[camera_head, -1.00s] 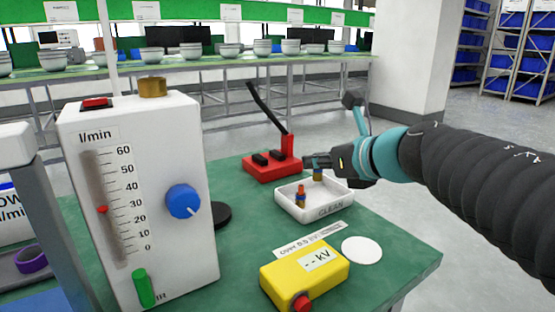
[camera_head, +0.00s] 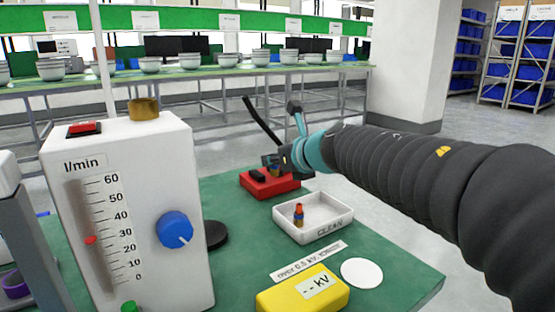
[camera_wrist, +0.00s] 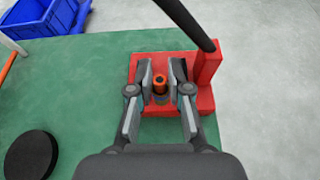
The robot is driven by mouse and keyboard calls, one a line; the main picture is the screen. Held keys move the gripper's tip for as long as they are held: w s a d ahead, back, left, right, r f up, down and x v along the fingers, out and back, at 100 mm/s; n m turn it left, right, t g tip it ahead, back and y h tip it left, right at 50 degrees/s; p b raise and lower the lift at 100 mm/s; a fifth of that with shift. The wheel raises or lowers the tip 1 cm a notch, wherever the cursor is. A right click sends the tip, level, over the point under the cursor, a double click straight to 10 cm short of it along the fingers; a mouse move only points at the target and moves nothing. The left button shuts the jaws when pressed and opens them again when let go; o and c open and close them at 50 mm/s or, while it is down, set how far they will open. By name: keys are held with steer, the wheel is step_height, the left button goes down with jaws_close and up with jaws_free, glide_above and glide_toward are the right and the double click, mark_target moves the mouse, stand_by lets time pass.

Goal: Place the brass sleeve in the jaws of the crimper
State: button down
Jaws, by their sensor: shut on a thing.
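The crimper (camera_head: 259,191) is a red block with black jaws (camera_head: 258,176) and a raised black lever (camera_head: 262,122), on the green bench. In the wrist view the crimper (camera_wrist: 208,88) lies directly under my gripper, its lever (camera_wrist: 185,20) rising at the upper right. My gripper (camera_head: 274,162) is shut on the brass sleeve (camera_head: 275,171), held upright over the crimper. My fingers hide parts of the jaws. I cannot tell whether the sleeve touches them.
A white CLEAN tray (camera_head: 334,228) stands just in front, with a small orange and blue piece (camera_head: 299,215) in it. A yellow kV box (camera_head: 300,295), a white disc (camera_head: 362,272), a black disc (camera_head: 215,234) and a tall flow meter (camera_head: 130,215) are on the bench.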

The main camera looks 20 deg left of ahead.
steer(key=shift+w+a+p, duration=0.3)
steer(key=shift+w+a, duration=0.7)
steer(key=shift+a, duration=0.25)
steer(key=shift+w+a+f+b, duration=0.15)
steer(key=shift+f+b, duration=0.1)
steer(key=shift+f, duration=0.15)
steer(key=shift+w+a+f+b, duration=0.1)
steer(key=shift+f+b, duration=0.1)
steer(key=shift+f, duration=0.15)
steer(key=shift+f, duration=0.25)
steer(key=c, duration=1.1)
jaws_free()
steer(key=shift+r, duration=0.1)
steer(key=shift+r, duration=0.1)
steer(key=shift+d+r, duration=0.1)
steer(key=shift+r, duration=0.05)
steer(key=v, duration=1.2)
steer(key=shift+p, duration=0.35)
